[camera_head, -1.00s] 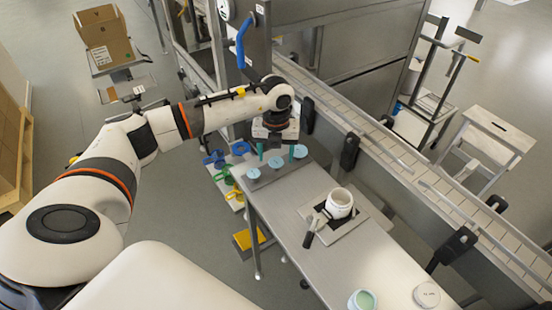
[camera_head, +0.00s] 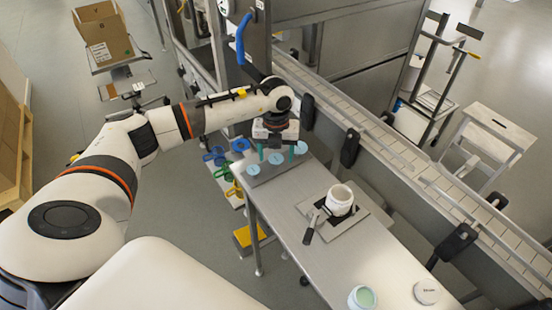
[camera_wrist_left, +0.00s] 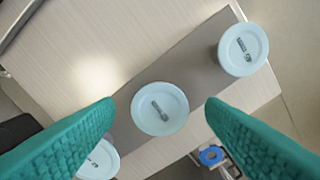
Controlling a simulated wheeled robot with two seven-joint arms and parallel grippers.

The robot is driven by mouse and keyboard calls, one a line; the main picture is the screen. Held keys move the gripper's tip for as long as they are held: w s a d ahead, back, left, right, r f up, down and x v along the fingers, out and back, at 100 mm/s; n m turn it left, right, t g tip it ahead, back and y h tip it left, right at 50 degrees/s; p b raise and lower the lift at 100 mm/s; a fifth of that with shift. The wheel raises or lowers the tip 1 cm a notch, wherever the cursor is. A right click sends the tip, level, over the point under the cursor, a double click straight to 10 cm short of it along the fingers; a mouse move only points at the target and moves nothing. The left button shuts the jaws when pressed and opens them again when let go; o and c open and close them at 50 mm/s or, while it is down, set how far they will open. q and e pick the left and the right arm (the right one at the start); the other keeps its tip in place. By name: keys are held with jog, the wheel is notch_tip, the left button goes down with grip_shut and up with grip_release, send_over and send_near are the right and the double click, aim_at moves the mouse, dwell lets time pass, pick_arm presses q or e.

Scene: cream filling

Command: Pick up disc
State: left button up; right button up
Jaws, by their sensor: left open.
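Three pale blue discs lie in a row on a dark grey strip at the table's far end. In the head view they are the near-left disc (camera_head: 253,170), the middle disc (camera_head: 276,158) and the far-right disc (camera_head: 301,147). My left gripper (camera_head: 276,153) is open above the row, its green fingers pointing down. In the left wrist view the middle disc (camera_wrist_left: 160,115) shows between the open fingertips (camera_wrist_left: 160,101), with nothing gripped. One disc (camera_wrist_left: 243,50) lies at the upper right. Another (camera_wrist_left: 97,160) is partly hidden behind the left finger. My right gripper is not in view.
A white jar (camera_head: 340,198) and a dark-handled tool (camera_head: 311,228) stand on a plate mid-table. A jar with pale green content (camera_head: 362,298) and a white lid (camera_head: 427,291) are at the near end. A conveyor (camera_head: 400,150) runs along the right side.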

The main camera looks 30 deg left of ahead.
pick_arm(q)
jog(key=c, duration=1.1)
jog(key=shift+r, duration=0.1)
